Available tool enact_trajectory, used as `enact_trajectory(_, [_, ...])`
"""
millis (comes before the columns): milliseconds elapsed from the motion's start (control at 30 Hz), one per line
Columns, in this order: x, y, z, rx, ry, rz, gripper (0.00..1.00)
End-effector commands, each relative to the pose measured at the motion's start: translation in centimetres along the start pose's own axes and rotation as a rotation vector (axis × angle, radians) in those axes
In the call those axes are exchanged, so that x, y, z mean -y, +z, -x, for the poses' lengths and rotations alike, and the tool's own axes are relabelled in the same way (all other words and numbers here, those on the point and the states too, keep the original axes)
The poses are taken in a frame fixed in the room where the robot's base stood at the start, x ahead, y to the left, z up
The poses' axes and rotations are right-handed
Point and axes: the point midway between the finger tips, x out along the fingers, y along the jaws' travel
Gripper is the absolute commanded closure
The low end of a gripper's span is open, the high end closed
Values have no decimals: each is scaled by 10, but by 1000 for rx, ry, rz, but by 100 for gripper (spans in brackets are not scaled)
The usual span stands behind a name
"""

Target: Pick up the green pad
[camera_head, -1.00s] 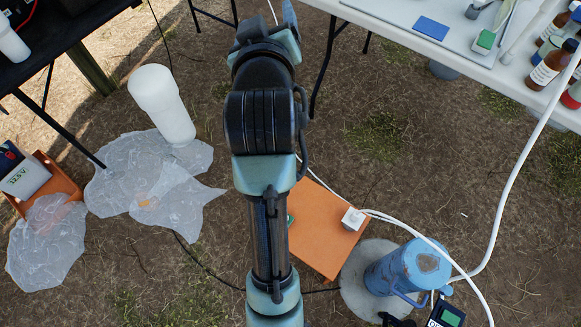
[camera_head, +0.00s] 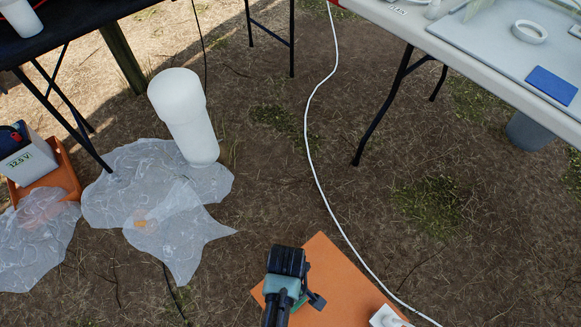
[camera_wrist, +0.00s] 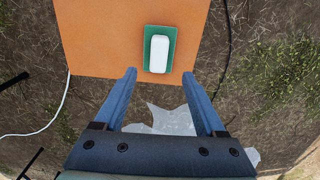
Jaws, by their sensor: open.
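The green pad (camera_wrist: 161,30) lies on an orange board (camera_wrist: 105,40) in the wrist view, with a white rounded block (camera_wrist: 159,54) on top of it. My gripper (camera_wrist: 159,74) is open and empty, its two blue fingers apart at the pad's near edge. One fingertip is to the left of the pad and one to the right; I cannot tell the height gap.
A white cylinder (camera_head: 185,115) stands by clear plastic sheets (camera_head: 125,180) at left. A white table (camera_head: 420,30) holding a blue pad (camera_head: 551,84) is at upper right. Bare ground lies between.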

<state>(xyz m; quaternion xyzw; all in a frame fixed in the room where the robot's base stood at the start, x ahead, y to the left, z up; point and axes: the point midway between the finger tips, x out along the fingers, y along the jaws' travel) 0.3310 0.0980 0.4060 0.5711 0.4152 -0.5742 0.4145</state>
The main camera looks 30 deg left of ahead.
Motion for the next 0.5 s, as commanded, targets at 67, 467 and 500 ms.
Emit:
enact_trajectory(67, [0, 0, -20, 0, 0, -1, 28])
enact_trajectory(467, [-1, 3, -49, -3, 3, -3, 28])
enact_trajectory(500, [-1, 5, -55, -2, 3, -3, 28])
